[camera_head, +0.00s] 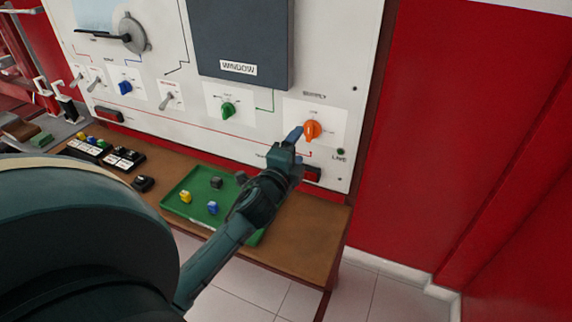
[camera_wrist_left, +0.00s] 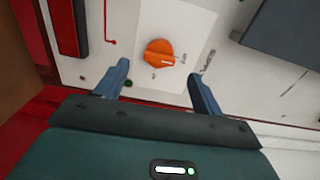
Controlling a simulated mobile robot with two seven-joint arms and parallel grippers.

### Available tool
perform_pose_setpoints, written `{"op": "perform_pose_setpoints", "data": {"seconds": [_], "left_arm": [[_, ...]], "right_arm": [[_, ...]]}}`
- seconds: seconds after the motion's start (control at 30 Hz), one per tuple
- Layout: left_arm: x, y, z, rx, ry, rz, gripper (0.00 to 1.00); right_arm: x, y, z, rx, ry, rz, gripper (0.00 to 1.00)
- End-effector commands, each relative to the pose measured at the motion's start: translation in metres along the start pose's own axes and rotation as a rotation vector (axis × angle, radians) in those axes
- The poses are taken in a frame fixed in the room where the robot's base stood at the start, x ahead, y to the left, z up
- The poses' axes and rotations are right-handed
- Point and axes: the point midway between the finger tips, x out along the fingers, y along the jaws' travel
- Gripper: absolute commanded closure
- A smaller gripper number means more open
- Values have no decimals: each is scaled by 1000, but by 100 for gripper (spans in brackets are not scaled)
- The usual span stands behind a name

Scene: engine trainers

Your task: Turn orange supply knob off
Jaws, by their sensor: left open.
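The orange supply knob (camera_head: 312,130) sits on a white plate at the lower right of the white panel in the head view. In the left wrist view the orange knob (camera_wrist_left: 160,53) shows a white pointer mark toward the right. My left gripper (camera_head: 300,135) is close to the knob, at its lower left in the head view. In the left wrist view the two blue fingers of my left gripper (camera_wrist_left: 160,75) are open and spread to either side below the knob, with nothing between them. I cannot tell how far they are from it. My right gripper is not in view.
A green knob (camera_head: 228,110) and a grey window box (camera_head: 238,45) are on the panel (camera_head: 330,60). A green tray (camera_head: 172,201) with small coloured blocks is on the brown bench (camera_head: 310,235). A red wall (camera_head: 450,130) stands at right.

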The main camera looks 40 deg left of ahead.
Motion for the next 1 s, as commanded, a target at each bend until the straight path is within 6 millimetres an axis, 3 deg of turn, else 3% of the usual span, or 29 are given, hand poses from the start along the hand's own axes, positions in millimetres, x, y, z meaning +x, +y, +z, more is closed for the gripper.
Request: {"op": "perform_pose_setpoints", "data": {"seconds": [0.1, 0.33, 1.0], "left_arm": [[-28, 3, 0, -1, -1, 3, 32], [-61, 2, 0, -2, -1, 2, 32], [-68, 0, 0, -2, -1, 1, 32]], "right_arm": [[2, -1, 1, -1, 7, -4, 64], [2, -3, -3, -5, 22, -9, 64], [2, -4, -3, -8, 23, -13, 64]]}}
